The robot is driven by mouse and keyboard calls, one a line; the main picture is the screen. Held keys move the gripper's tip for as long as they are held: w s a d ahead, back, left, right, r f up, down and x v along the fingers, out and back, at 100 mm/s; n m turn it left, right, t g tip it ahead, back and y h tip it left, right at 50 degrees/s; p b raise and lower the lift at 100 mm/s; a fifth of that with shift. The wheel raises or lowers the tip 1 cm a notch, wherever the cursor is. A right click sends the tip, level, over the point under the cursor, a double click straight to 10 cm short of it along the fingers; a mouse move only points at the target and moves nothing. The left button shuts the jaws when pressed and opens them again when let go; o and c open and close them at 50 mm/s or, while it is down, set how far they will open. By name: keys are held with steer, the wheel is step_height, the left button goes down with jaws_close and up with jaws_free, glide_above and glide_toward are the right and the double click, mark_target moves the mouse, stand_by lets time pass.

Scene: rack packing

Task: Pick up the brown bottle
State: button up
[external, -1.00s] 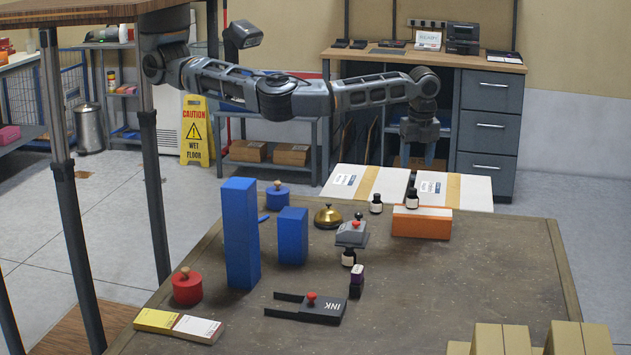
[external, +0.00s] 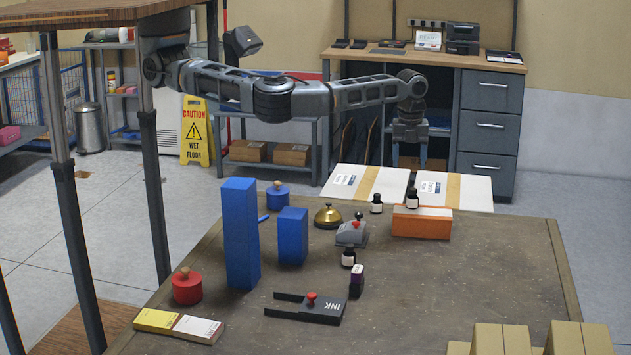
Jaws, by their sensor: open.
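Three small dark bottles with white labels show in the external view, and I cannot tell by colour which is the brown one. One bottle (external: 376,204) stands near the table's far edge, by the white boxes. Another bottle (external: 412,199) shows at the orange block (external: 421,224); I cannot tell whether it is on it or behind it. A third bottle (external: 348,257) stands nearer, in front of the grey stapler-like item (external: 351,234).
A tall blue block (external: 240,235) and a shorter blue block (external: 292,237) stand left of the bottles. A brass bell (external: 328,216) and a black ink pad holder (external: 322,309) are near. Cardboard boxes (external: 502,338) fill the front right. The table's right middle is clear.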

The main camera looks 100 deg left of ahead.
mark_target(377, 194)
steer(key=s+a+f+m, duration=0.1)
steer(key=s+f+m, duration=0.1)
steer(key=s, duration=0.1)
steer(key=s+a+f+m, duration=0.1)
steer(key=s+a+f, duration=0.1)
steer(key=s+f, duration=0.1)
steer(key=s+a+f+m+b, duration=0.1)
steer(key=s+a+f+m, duration=0.1)
steer(key=shift+s+f+m, duration=0.3)
steer(key=shift+s, duration=0.1)
step_height(377, 194, down, 2)
steer(key=shift+s+f, duration=0.15)
steer(key=shift+f, duration=2.8)
steer(key=c, duration=1.1)
steer(key=shift+r, duration=0.1)
steer(key=shift+c, duration=0.2)
